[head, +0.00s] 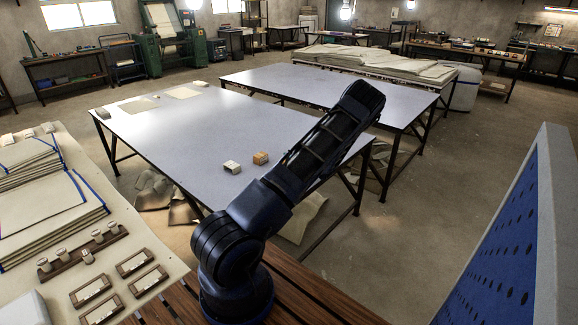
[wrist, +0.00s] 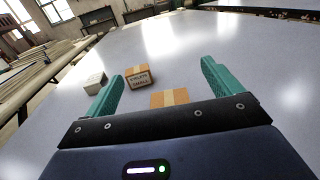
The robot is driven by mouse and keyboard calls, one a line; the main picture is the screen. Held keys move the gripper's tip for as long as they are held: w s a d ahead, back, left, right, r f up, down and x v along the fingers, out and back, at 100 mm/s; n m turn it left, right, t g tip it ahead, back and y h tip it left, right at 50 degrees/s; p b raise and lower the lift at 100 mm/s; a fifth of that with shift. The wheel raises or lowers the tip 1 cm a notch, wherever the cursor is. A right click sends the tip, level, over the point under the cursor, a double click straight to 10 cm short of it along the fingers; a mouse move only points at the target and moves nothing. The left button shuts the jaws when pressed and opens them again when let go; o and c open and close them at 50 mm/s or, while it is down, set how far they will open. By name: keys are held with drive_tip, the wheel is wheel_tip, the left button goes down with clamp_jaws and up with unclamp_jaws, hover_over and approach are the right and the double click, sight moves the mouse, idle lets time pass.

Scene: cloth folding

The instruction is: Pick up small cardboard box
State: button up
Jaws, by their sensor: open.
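A small cardboard box (wrist: 137,69) with a dark label on its front, apparently reading "small", stands on the grey table in the wrist view. A second cardboard surface with a pale tape strip (wrist: 169,98) shows nearer, between my fingers; its lower part is hidden behind my gripper's bar. In the head view one cardboard box (head: 261,158) stands on the table beside my arm. My gripper (wrist: 162,70) is open, with teal fingers apart and nothing visibly clamped. In the head view the gripper's fingers are not seen.
A whitish box (wrist: 94,79) stands left of the labelled box; it also shows in the head view (head: 232,167). The grey table (head: 165,125) is mostly clear, with flat cloths (head: 139,105) at its far end. A second table (head: 300,80) stands behind.

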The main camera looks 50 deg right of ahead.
wheel_tip(320, 180, down, 8)
drive_tip(key=shift+r, duration=0.25)
drive_tip(key=shift+w+f, duration=0.15)
drive_tip(key=shift+f, duration=0.1)
drive_tip(key=shift+w+d, duration=0.2)
drive_tip(key=shift+w, duration=1)
drive_tip(key=shift+w+d, duration=0.2)
drive_tip(key=shift+w, duration=0.95)
drive_tip(key=shift+w+d, duration=0.2)
drive_tip(key=shift+w, duration=1)
drive_tip(key=shift+r, duration=0.1)
drive_tip(key=shift+c, duration=0.4)
drive_tip(key=c, duration=1.1)
